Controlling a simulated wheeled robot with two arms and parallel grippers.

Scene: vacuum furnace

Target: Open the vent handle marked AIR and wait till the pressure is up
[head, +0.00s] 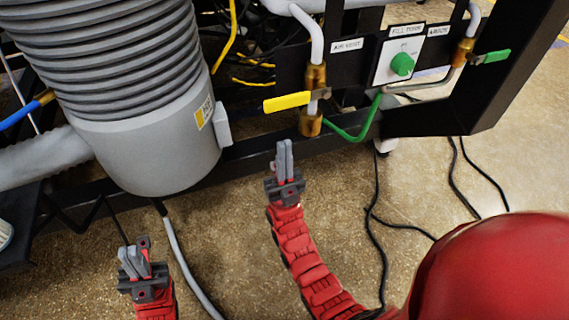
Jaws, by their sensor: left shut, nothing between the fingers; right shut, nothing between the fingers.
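The vent handle is a yellow lever (287,102) on a brass valve (315,78), below a white label reading AIR VENT (347,45). The lever points left, roughly crosswise to the upright pipe. My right gripper (284,146) is shut and empty, a little below the lever in the picture and apart from it. My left gripper (130,250) is shut and empty, low at the left, over the floor below the grey ribbed cylinder. No pressure reading shows in this view.
A green knob (402,64) sits on a white plate labelled FILL MODE. A green lever (491,57) is at the right, by the ARGON label. The grey cylinder (150,150) stands left. A green tube (352,133) and black frame bars run near the valve. Cables cross the floor.

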